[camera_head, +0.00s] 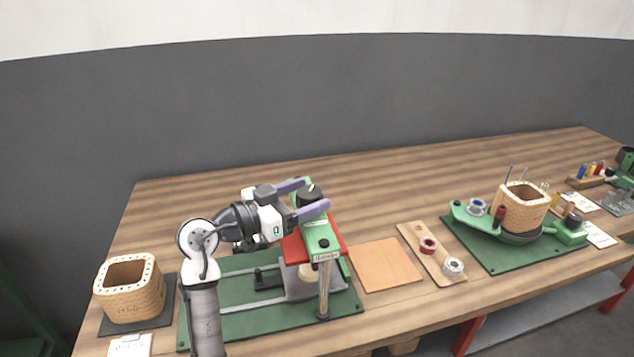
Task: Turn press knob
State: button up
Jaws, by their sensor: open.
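The press (332,251) is a green and red machine on a green base plate at the left middle of the bench. A dark round knob (311,196) sits on top of it, toward the back. My gripper (318,196) is open, with its two purple fingers on either side of the knob in this view. Whether the fingers touch the knob cannot be told. My arm comes up from the lower left and hides part of the press's left side.
A wooden coil form (131,290) stands on a dark mat at the left. An orange-brown square sheet (387,265) and a board with two spools (440,262) lie right of the press. A green winding station (520,254) with another coil stands further right. The bench behind is clear.

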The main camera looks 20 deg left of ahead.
aim_at(318, 188)
jog(key=shift+p+x, duration=0.4)
jog(key=shift+x, duration=1.25)
jog(key=shift+f, duration=0.1)
jog(key=c, duration=1)
